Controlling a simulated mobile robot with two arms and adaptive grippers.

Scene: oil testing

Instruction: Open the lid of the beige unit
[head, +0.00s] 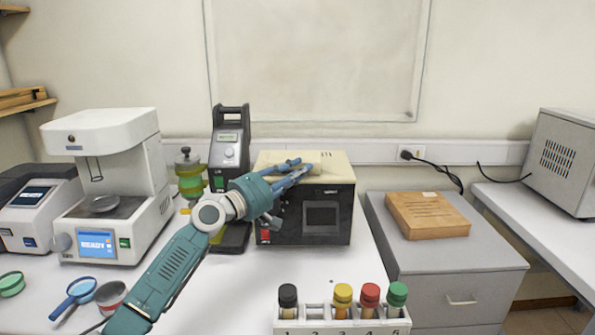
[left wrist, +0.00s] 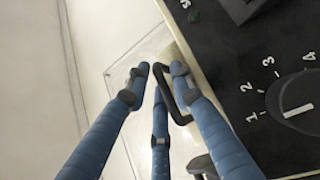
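The beige unit (head: 335,172) stands on the bench in the head view, with a beige top and a black front with a small dark screen. My left gripper (head: 304,168) reaches over its top from the left, fingers pointing right. In the left wrist view my left gripper (left wrist: 160,72) has its fingertips apart around a black loop handle (left wrist: 166,98). The handle lies by the right and middle fingers; whether they touch it I cannot tell. The unit's dark panel (left wrist: 240,75) with a numbered dial (left wrist: 297,103) is at the right. The top looks shut. My right gripper is not in view.
A white tester (head: 110,180) stands at the left and a tall black device (head: 229,150) behind my arm. A vial rack (head: 325,318) stands at the front. A wooden block (head: 427,215) lies on the grey cabinet at the right.

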